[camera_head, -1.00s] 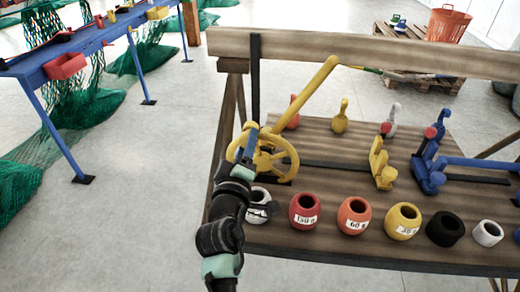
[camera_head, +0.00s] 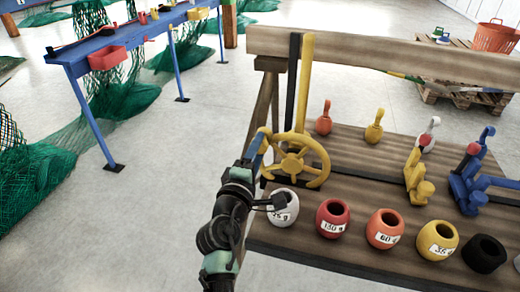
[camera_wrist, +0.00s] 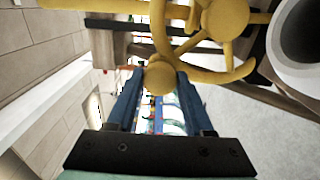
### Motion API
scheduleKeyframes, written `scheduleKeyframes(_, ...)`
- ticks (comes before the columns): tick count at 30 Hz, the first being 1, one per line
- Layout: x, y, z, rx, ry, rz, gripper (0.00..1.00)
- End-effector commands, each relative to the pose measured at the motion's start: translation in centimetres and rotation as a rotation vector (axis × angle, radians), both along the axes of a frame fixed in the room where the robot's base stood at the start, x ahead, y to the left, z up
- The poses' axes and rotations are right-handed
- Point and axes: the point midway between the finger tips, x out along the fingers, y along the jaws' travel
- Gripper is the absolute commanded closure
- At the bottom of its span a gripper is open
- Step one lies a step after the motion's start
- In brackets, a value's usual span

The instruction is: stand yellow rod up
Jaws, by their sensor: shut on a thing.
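The yellow rod (camera_head: 305,85) stands close to upright behind the yellow handwheel (camera_head: 322,172), beside a black post (camera_head: 293,80). Its foot is hidden by the wheel. My gripper (camera_head: 258,150) is at the left side of the wheel's rim. In the wrist view my gripper's blue fingers (camera_wrist: 160,80) are shut on a yellow round knob (camera_wrist: 160,76), which sits at the wheel's rim. The wheel's hub (camera_wrist: 225,18) shows at the upper right there. A yellow bar (camera_wrist: 95,5) crosses the top of that view; I cannot tell if it is the rod.
Several ring weights, among them a white one (camera_head: 282,207) and a red one (camera_head: 332,218), line the wooden bench's front. A yellow bracket (camera_head: 417,178) and a blue one (camera_head: 468,185) stand to the right. A blue table (camera_head: 75,55) is at the upper left.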

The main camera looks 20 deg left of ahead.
Motion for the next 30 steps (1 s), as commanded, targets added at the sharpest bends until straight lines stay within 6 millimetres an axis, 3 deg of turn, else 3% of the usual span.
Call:
scheduleKeyframes(10,-0.1,0.3,-0.3,-0.004,0.004,0.007,1.0)
scheduleKeyframes(11,-0.1,0.3,-0.3,-0.004,0.004,0.007,0.43)
scheduleKeyframes(15,-0.1,0.2,-0.2,-0.003,0.004,0.005,0.2)
scheduleKeyframes(25,-0.2,0.1,-0.1,-0.002,0.002,0.002,0.2)
scheduleKeyframes(30,-1.9,0.1,-0.2,-0.002,0.003,0.002,0.2)
